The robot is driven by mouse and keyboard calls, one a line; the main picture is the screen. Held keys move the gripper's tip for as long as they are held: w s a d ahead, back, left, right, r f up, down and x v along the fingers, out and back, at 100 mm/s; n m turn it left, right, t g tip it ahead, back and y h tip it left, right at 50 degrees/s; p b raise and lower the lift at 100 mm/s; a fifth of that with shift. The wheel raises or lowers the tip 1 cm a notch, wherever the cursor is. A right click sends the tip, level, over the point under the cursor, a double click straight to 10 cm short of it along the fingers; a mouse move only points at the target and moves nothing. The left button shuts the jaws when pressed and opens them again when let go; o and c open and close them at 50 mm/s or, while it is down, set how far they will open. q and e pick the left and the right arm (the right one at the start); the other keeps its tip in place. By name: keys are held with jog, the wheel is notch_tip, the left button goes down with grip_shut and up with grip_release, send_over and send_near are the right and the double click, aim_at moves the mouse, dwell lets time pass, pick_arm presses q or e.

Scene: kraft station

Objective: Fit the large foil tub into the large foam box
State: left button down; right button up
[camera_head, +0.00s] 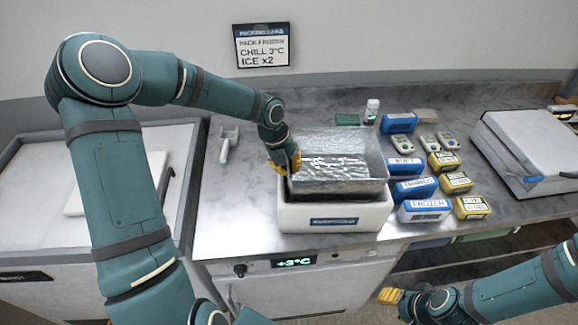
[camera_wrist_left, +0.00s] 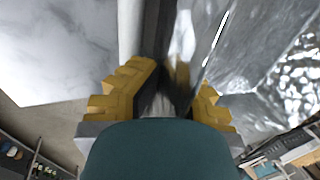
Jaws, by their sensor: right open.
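The large foil tub (camera_head: 337,187) is a shiny silver open container. It sits at the opening of the white large foam box (camera_head: 290,217), with much of its wall standing above the box rim. Its underside is hidden, so I cannot tell how deep it sits. My left gripper (camera_head: 286,163) is at the tub's left rim. In the left wrist view, its yellow fingers (camera_wrist_left: 168,98) are spread apart beside the foil wall (camera_wrist_left: 235,65), with no clear grip on it. My right gripper (camera_head: 392,296) is open and empty, low in front of the counter.
Blue and yellow packs (camera_head: 424,210) stand in rows right of the box. A white scoop (camera_head: 228,143) lies on clear counter to the left. A white lidded case (camera_head: 530,145) is at the far right. A packing card (camera_head: 262,46) hangs on the wall.

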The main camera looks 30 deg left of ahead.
pick_arm(q)
jog(key=shift+f, duration=0.5)
jog(key=shift+r+p, duration=0.3)
jog(key=shift+r, duration=0.1)
dwell(0.4)
jog(key=c, duration=0.5)
grip_release()
jog(key=shift+c, duration=0.2)
jog(key=shift+r+p, duration=1.2)
jog(key=shift+r, duration=3.3)
